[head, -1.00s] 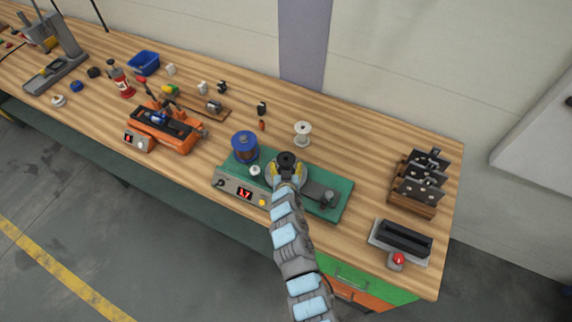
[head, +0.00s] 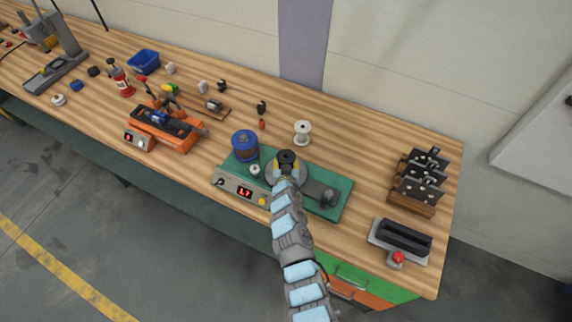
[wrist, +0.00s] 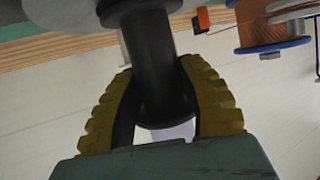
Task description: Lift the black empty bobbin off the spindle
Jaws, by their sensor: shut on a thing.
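The black empty bobbin (head: 287,156) is at the green machine (head: 336,186) in the head view, above a grey round plate. In the wrist view the black bobbin (wrist: 160,70) fills the middle, with its barrel between the yellow ribbed fingers. My gripper (wrist: 162,98) is shut on the barrel; in the head view my gripper (head: 287,168) reaches the bobbin from the front. A grey disc (wrist: 70,18) shows beyond the bobbin's flange. The spindle is hidden, so I cannot tell how far the bobbin sits on it.
A blue-flanged copper bobbin (head: 245,146) stands close on the left of the machine. A white spool (head: 302,133) stands behind it. A dark block rack (head: 420,180) and a red-button box (head: 398,258) are at the right. Wood is bare between the machine and the rack.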

